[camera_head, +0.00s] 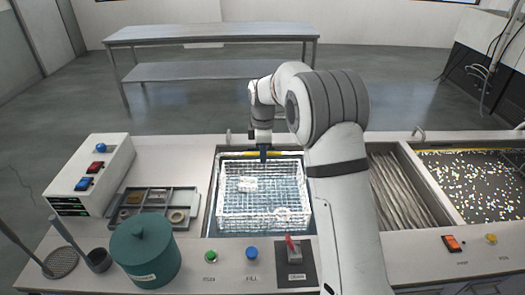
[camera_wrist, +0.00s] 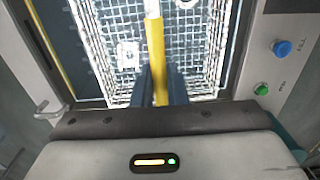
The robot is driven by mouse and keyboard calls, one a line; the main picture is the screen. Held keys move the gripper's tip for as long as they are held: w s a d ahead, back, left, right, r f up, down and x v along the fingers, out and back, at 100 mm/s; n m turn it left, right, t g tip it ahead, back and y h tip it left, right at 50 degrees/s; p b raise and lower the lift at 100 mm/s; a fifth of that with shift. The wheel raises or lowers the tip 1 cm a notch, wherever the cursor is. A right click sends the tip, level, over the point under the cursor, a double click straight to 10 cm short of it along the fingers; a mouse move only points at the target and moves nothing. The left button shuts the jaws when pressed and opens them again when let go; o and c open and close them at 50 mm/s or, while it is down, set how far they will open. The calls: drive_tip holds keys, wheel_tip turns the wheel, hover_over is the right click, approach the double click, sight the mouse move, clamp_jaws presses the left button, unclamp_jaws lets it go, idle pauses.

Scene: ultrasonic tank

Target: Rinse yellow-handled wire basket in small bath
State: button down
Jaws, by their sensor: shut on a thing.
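The yellow-handled wire basket (camera_head: 302,205) is a white mesh basket in the opening of the small bath (camera_head: 213,212). It holds a few pale parts. Its yellow handle (camera_head: 283,153) runs along the far side. My gripper (camera_head: 263,156) is shut on the middle of this handle, pointing down. In the wrist view the yellow handle (camera_wrist: 154,45) passes between the dark fingers (camera_wrist: 160,88), with the basket mesh (camera_wrist: 112,65) beyond. I cannot tell how deep the basket sits in the water. My arm hides the area just right of the bath.
A green-blue lidded pot (camera_head: 142,250), a grey parts tray (camera_head: 155,207) and a control box (camera_head: 95,175) stand left. Green (camera_head: 210,255) and blue (camera_head: 251,253) buttons and a red lever switch (camera_head: 292,250) line the front. Right are a ridged basin (camera_head: 395,190) and a speckled tank (camera_head: 475,185).

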wheel_tip(320, 180, down, 10)
drive_tip(key=b, duration=0.5)
drive_tip(key=shift+f+b, duration=0.25)
drive_tip(key=shift+b, duration=0.15)
idle(0.5)
idle(2.8)
drive_tip(key=shift+r, duration=0.1)
